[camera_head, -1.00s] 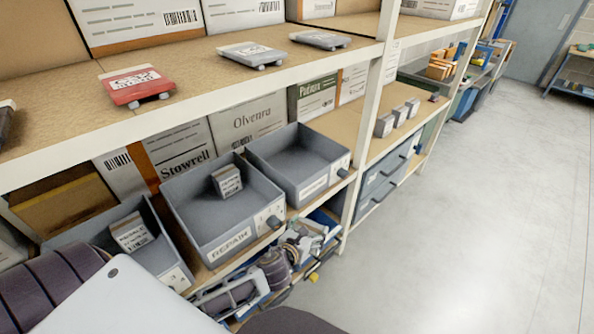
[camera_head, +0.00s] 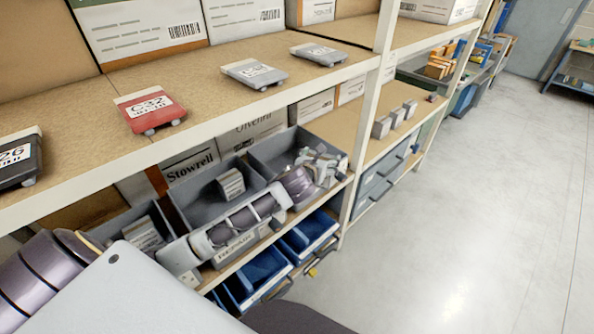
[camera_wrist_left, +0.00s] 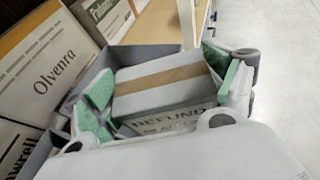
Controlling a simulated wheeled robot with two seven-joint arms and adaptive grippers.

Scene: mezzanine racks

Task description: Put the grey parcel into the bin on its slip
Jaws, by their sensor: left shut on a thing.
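The grey parcel (camera_wrist_left: 150,100) has a brown tape band and a slip that reads REFUND, with a second line I cannot read. My left gripper (camera_head: 322,165) is shut on it, its green pads on either side in the left wrist view (camera_wrist_left: 163,85). In the head view the gripper is over the front of the right grey bin (camera_head: 268,148), where the parcel is hard to make out. In the wrist view a grey bin wall (camera_wrist_left: 142,50) shows behind the parcel. My left arm hides that bin's label. My right gripper is not in view.
The middle grey bin (camera_head: 183,200) and left grey bin (camera_head: 115,224) each hold a small parcel. Blue bins (camera_head: 262,270) stand below. The upper shelf above carries a red device (camera_head: 150,110) and several grey ones. A rack post (camera_head: 362,130) stands right of the gripper.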

